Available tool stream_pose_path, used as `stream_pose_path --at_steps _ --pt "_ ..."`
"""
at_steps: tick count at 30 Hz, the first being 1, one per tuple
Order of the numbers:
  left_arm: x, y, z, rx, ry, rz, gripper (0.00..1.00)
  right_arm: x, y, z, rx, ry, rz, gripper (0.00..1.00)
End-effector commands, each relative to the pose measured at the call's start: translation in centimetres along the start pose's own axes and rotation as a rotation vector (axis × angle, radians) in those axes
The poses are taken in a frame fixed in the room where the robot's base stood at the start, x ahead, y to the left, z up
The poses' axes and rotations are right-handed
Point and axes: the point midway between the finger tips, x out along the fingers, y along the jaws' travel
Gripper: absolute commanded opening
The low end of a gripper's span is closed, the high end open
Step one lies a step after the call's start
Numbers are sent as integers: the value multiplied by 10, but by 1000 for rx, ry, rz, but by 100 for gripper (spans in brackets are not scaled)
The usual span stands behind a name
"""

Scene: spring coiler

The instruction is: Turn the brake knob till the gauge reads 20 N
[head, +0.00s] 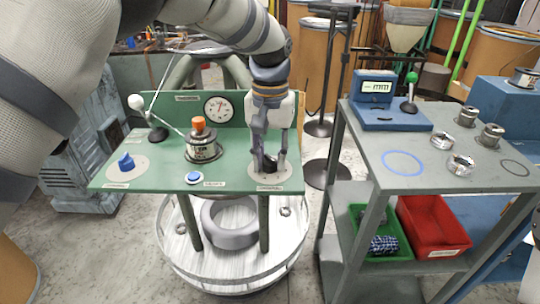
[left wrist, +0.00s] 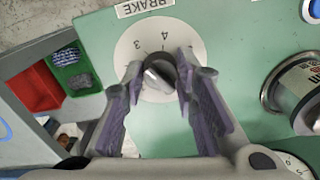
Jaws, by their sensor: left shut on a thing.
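The brake knob (left wrist: 157,72) is dark with a pale pointer bar, on a white numbered dial (left wrist: 128,55) under a BRAKE label (left wrist: 143,7) in the left wrist view. My left gripper (left wrist: 160,78) has its two fingers on either side of the knob and is shut on it. In the head view the left gripper (head: 269,160) reaches down onto the right front corner of the green bench, mostly hiding the knob. The round white gauge (head: 217,109) stands on the green back panel; its reading is too small to tell. My right gripper is not in view.
The green bench (head: 235,172) also carries a silver cylinder with an orange top (head: 202,143), a blue button (head: 193,178) and a blue knob (head: 126,161). A grey table (head: 400,165) at right holds a blue display box (head: 376,97) and several metal coils.

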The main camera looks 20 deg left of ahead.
Motion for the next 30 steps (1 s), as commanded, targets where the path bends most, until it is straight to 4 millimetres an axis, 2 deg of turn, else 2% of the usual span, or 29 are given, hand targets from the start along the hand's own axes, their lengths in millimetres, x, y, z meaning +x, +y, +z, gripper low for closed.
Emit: stream_pose_path --at_steps 18,19,21,30 --pt "2 -1 0 36 -4 -2 0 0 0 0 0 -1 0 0" --pt "2 -1 0 36 -4 -2 34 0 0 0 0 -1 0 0" --pt "2 -1 0 36 -4 -2 48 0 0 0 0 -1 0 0" --pt "-1 0 0 36 -1 -1 48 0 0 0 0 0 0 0"
